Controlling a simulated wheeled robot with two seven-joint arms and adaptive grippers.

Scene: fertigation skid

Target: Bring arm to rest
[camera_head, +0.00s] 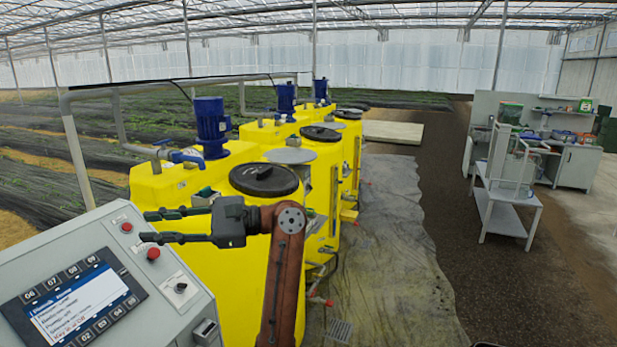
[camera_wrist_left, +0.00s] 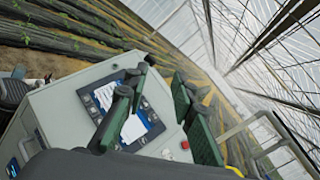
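My left gripper (camera_head: 147,226) is open and empty in the head view. Its two dark fingers are spread one above the other and point left, over the right part of the grey control cabinet (camera_head: 196,287). My reddish-brown left arm (camera_head: 282,275) rises from the bottom edge, in front of the nearest yellow tank, and bends left at the wrist. In the left wrist view, the gripper's fingers (camera_wrist_left: 163,72) stand apart with nothing between them, and the cabinet (camera_wrist_left: 62,117) lies beyond.
The cabinet carries a screen (camera_head: 75,305), red buttons (camera_head: 153,254) and a key switch (camera_head: 180,288). Yellow tanks (camera_head: 217,265) with blue motors (camera_head: 211,128) stand close behind my arm. The floor between (camera_head: 480,250) is open.

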